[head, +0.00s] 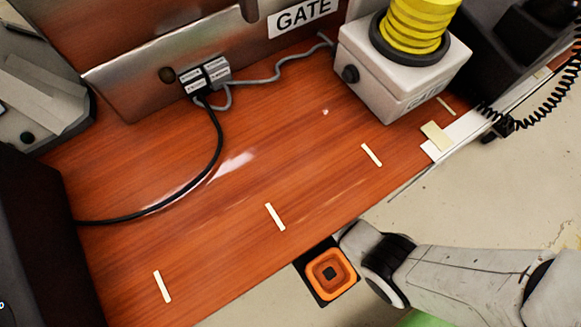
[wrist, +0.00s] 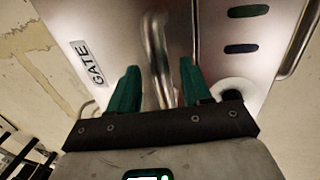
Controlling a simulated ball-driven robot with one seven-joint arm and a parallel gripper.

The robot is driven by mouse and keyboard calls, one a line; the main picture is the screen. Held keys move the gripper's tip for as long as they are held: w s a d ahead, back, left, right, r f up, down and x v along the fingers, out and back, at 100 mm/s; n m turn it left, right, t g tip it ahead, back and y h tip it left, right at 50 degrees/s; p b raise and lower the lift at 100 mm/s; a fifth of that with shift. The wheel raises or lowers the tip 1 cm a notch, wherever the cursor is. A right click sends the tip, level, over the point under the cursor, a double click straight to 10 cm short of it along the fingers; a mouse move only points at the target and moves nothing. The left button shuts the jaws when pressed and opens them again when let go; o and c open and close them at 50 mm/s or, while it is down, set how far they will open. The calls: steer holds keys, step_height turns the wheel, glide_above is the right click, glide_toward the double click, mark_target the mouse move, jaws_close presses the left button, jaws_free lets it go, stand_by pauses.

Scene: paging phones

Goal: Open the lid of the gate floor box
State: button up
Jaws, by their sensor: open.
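In the wrist view, a metal panel with a GATE label (wrist: 87,63) fills the space ahead of my gripper; it looks like the gate floor box (wrist: 120,40). A bright metal bar, like a handle (wrist: 156,45), stands in the middle of it. My gripper (wrist: 160,68) is open, with its green fingers on either side of the bar in the picture. I cannot tell whether they touch it or how deep they reach. I see no open lid.
In the wrist view, two dark slots (wrist: 247,11) and a curved metal bar (wrist: 300,45) lie to the right. In the head view, a wooden desk (head: 200,235) carries a white box with yellow bellows (head: 415,25) and a black cable (head: 150,212). Bare floor (head: 490,190) shows at right.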

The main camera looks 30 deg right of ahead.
jaws_close()
stand_by(0.4)
